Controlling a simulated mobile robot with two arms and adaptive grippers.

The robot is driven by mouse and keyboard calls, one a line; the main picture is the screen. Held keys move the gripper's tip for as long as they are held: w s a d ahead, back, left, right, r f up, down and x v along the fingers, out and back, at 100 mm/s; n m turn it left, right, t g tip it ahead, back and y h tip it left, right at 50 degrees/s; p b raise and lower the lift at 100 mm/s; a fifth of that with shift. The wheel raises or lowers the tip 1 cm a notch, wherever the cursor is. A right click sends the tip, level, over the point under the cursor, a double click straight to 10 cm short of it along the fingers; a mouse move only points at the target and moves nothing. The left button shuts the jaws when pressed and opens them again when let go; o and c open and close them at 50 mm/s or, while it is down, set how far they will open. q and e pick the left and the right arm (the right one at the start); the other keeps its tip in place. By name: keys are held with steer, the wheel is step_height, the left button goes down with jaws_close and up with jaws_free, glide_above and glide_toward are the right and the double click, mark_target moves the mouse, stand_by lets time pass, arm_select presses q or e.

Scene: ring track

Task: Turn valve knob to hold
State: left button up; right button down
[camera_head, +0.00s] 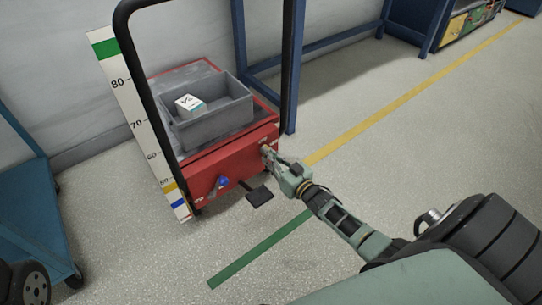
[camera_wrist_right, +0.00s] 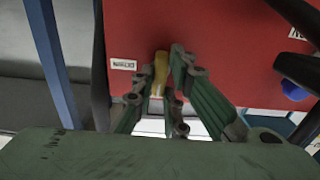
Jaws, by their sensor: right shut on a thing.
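The red lift cart (camera_head: 233,155) stands against the wall with its red front panel facing me. My right gripper (camera_head: 268,153) reaches the right part of that panel. In the right wrist view, my right gripper (camera_wrist_right: 160,95) is shut on a narrow yellow valve knob (camera_wrist_right: 160,72), with a finger on each side of it. A small white label (camera_wrist_right: 123,64) sits on the panel beside the knob; its text is too small to read surely. The knob's exact setting cannot be told. In the head view the gripper hides the knob. My left gripper is not in view.
A blue knob (camera_head: 223,182) and a black pedal (camera_head: 260,195) are at the cart's front. A grey bin (camera_head: 212,125) with a white box (camera_head: 190,104) rests on top. A height scale (camera_head: 139,112) stands left. A blue cart (camera_head: 30,215) is at far left. Floor at right is clear.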

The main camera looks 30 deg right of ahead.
stand_by(0.3)
steer(key=c, duration=1.8)
jaws_free()
steer(key=shift+o, duration=0.2)
steer(key=s+d, duration=0.1)
steer(key=s, duration=1.1)
